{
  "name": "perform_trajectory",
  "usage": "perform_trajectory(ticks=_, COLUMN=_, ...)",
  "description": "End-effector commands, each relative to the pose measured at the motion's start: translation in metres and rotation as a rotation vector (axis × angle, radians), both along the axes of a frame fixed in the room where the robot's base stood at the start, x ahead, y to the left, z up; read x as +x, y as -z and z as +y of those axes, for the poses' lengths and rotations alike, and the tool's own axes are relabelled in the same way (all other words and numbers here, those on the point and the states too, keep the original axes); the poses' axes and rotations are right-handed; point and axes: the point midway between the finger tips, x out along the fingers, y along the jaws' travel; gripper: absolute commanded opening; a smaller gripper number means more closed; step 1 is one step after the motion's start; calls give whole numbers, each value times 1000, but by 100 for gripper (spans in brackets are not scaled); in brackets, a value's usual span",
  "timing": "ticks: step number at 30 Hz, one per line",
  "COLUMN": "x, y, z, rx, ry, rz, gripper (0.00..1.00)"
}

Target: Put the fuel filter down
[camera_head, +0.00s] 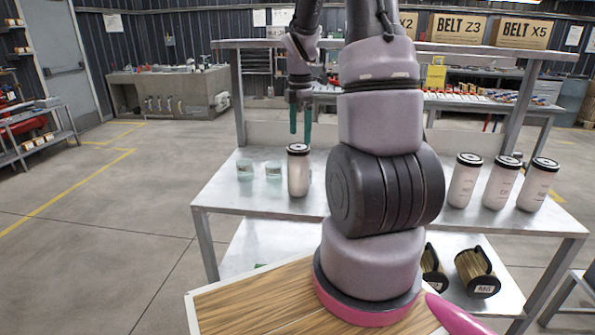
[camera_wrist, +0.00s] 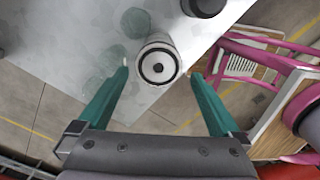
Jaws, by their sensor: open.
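A white fuel filter (camera_head: 298,170) with a black top stands upright on the metal table (camera_head: 222,200), left of my arm. In the wrist view the filter (camera_wrist: 157,62) shows from above, near the table's edge and just beyond the fingertips. My gripper (camera_head: 301,122) is above the filter in the head view, with its green fingers pointing down. In the wrist view my gripper (camera_wrist: 162,78) is spread open, with one finger to each side and nothing held between them.
Two low, translucent greenish round pieces (camera_head: 259,169) are left of the filter. Several similar filters (camera_head: 502,183) stand at the table's right side. Dark-ended cylinders (camera_head: 477,272) lie on the lower shelf. A raised shelf (camera_head: 440,46) runs along the table's back.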

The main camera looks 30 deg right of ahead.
Motion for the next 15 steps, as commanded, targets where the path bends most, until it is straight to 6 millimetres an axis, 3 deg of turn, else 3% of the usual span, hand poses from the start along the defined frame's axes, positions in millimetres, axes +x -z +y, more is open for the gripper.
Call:
perform_trajectory(ticks=3, x=0, y=19, z=0, rx=1, ry=2, rz=3, gripper=100)
perform_trajectory(ticks=10, x=0, y=37, z=1, rx=1, ry=3, rz=1, gripper=100)
perform_trajectory(ticks=15, x=1, y=63, z=5, rx=1, ry=3, rz=3, gripper=100)
